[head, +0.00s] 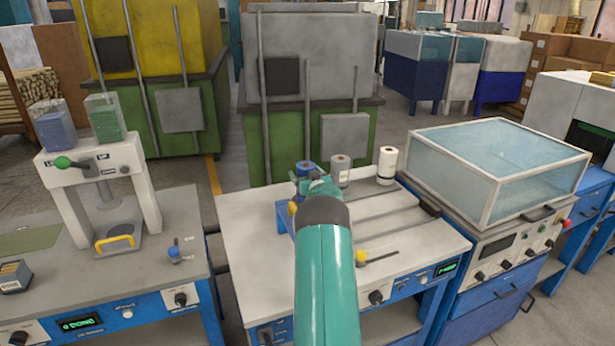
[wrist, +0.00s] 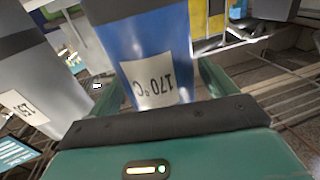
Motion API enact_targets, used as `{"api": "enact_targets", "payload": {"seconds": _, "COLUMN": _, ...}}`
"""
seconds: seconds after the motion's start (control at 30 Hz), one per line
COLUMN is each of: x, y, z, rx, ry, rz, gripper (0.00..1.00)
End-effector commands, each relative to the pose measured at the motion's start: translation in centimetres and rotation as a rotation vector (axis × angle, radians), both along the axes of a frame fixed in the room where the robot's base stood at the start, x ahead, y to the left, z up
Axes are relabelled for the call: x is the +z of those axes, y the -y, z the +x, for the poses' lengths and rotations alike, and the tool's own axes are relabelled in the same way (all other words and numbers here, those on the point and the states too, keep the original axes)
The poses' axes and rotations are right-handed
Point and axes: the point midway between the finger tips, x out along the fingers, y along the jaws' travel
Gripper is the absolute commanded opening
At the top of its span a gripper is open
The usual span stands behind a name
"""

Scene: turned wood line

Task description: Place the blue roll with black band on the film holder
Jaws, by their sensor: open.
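The blue roll with black band (head: 304,168) stands upright at the back of the middle bench, mostly hidden behind my gripper (head: 318,186) in the head view. In the wrist view the blue roll (wrist: 148,42) lies between the two fingers of my gripper (wrist: 160,82), with its "170°C" label facing the camera and a dark band along the upper edge. The fingers are open on either side of it; contact is not clear. A blue bracket (head: 284,217), possibly the film holder, shows partly left of my arm.
A grey roll (head: 340,170) and a white roll (head: 387,162) stand to the right of the blue roll. A glass-lidded machine (head: 495,170) is at the right, and a press (head: 100,180) at the left. A yellow-knobbed lever (head: 362,256) sits near the bench front.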

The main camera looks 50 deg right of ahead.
Motion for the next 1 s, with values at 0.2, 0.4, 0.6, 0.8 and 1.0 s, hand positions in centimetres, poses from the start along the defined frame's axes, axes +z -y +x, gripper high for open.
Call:
{"api": "enact_targets", "payload": {"seconds": 0.2, "x": 0.3, "y": -0.6, "z": -1.2, "rx": -0.001, "ry": -0.002, "rz": 0.001, "gripper": 0.84}}
{"api": "enact_targets", "payload": {"seconds": 0.4, "x": 0.3, "y": -2.3, "z": -4.0, "rx": -0.002, "ry": -0.002, "rz": 0.001, "gripper": 0.84}}
{"api": "enact_targets", "payload": {"seconds": 0.6, "x": 0.3, "y": -4.3, "z": -7.3, "rx": -0.001, "ry": 0.000, "rz": 0.001, "gripper": 0.84}}
{"api": "enact_targets", "payload": {"seconds": 0.8, "x": 0.3, "y": -5.7, "z": -9.8, "rx": -0.001, "ry": -0.001, "rz": 0.000, "gripper": 0.84}}
{"api": "enact_targets", "payload": {"seconds": 1.0, "x": 0.3, "y": -6.1, "z": -10.4, "rx": 0.000, "ry": 0.000, "rz": -0.001, "gripper": 0.84}}
